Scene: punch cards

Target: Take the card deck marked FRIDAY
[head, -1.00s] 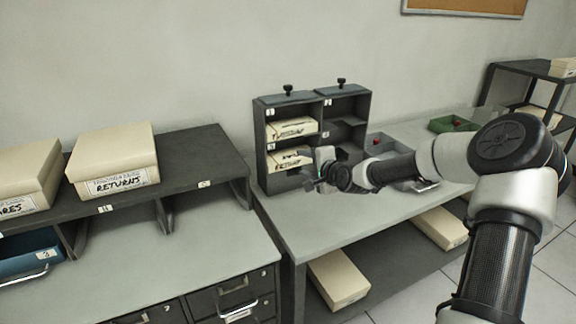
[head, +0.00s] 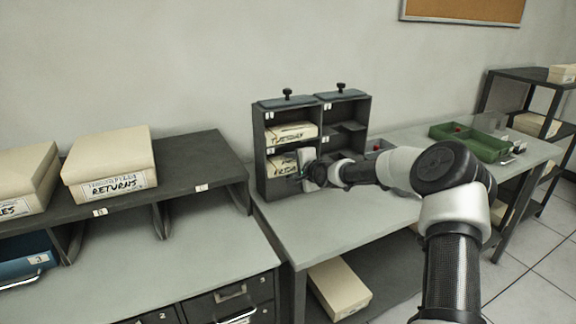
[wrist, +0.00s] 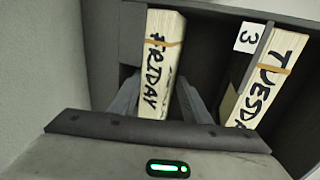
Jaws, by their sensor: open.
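The FRIDAY card deck (wrist: 160,70) is a cream block with a tan band and black lettering. It lies in the lower left compartment of the dark cabinet (head: 260,150); in the head view its end (head: 283,163) is partly hidden by my gripper (head: 304,174). In the wrist view my gripper (wrist: 162,98) is open, with one finger on each side of the FRIDAY deck. I cannot tell whether the fingers touch it. The TUESDAY deck (wrist: 268,80) lies in the adjoining compartment, the upper left one in the head view (head: 292,133).
The cabinet stands on a grey table (head: 330,225) with clear space in front. A dark divider with a white label 3 (wrist: 249,37) separates the decks. Green trays (head: 480,145) stand farther right. A RETURNS box (head: 110,168) sits on the left shelf.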

